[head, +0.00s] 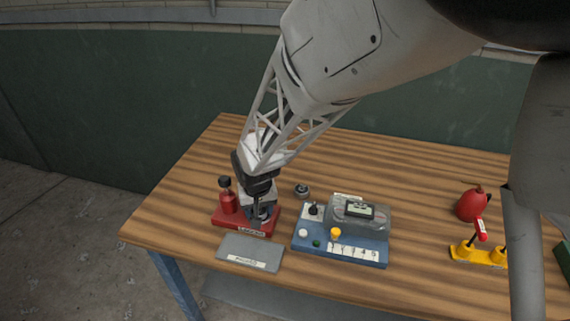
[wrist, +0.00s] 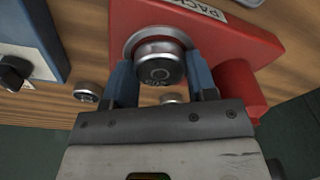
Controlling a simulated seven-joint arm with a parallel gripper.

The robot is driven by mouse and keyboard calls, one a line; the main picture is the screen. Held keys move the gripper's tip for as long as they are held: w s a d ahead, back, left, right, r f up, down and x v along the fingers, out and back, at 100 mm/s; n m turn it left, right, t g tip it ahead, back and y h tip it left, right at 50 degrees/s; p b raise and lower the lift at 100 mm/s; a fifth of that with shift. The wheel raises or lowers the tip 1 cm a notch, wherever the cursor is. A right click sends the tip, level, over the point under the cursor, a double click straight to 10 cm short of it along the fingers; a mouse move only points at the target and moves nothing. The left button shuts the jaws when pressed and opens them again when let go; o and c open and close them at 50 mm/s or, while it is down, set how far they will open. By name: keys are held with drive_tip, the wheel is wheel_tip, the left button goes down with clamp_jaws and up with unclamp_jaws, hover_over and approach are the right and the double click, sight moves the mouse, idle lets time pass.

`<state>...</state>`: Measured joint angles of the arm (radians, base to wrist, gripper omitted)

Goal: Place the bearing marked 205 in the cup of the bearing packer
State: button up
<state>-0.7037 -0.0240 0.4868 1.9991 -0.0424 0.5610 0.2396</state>
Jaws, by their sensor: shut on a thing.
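The red bearing packer (head: 229,217) stands at the table's left front, and its red base (wrist: 225,45) fills the top right of the wrist view. My gripper (wrist: 160,78) points down over it, its two blue fingers shut on the sides of a round metal bearing (wrist: 161,60). The bearing is at the packer's pale round cup (wrist: 133,36); whether it rests on the bottom I cannot tell. Its face has a dark marking, too blurred to read surely. In the head view my gripper (head: 260,203) partly hides the bearing and cup.
Another bearing (head: 302,190) lies on the wooden table (head: 410,170), also in the wrist view (wrist: 87,91). A small round metal part (wrist: 171,98) shows between my fingers. A grey plate (head: 235,246) lies in front. A blue instrument box (head: 310,240) stands right; a yellow stand (head: 478,257) is farther right.

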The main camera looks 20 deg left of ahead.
sight(260, 214)
drive_tip(key=shift+f, duration=0.45)
drive_tip(key=shift+s+d+f, duration=0.15)
drive_tip(key=shift+f, duration=0.3)
drive_tip(key=o, duration=0.9)
drive_tip(key=shift+r, duration=0.5)
drive_tip(key=shift+o, duration=0.6)
wheel_tip(260, 214, up, 13)
drive_tip(key=s, duration=0.1)
drive_tip(key=shift+d, duration=0.2)
drive_tip(key=shift+d+f, duration=0.1)
drive_tip(key=shift+d, duration=0.05)
drive_tip(key=d+r+m, duration=0.1)
drive_tip(key=d+r, duration=0.2)
drive_tip(key=d, duration=0.4)
drive_tip(key=d+r+m, duration=0.1)
drive_tip(key=d+r, duration=0.2)
drive_tip(key=d, duration=0.4)
drive_tip(key=s+d+r+m, duration=0.2)
drive_tip(key=s+d, duration=0.7)
drive_tip(key=d, duration=0.4)
drive_tip(key=s+d+r+m+t, duration=0.1)
drive_tip(key=s+d+r+m, duration=0.1)
drive_tip(key=s+d, duration=0.7)
drive_tip(key=d, duration=0.4)
drive_tip(key=shift+d+r+h, duration=0.2)
drive_tip(key=shift+r+h, duration=0.15)
drive_tip(key=shift+h, duration=0.05)
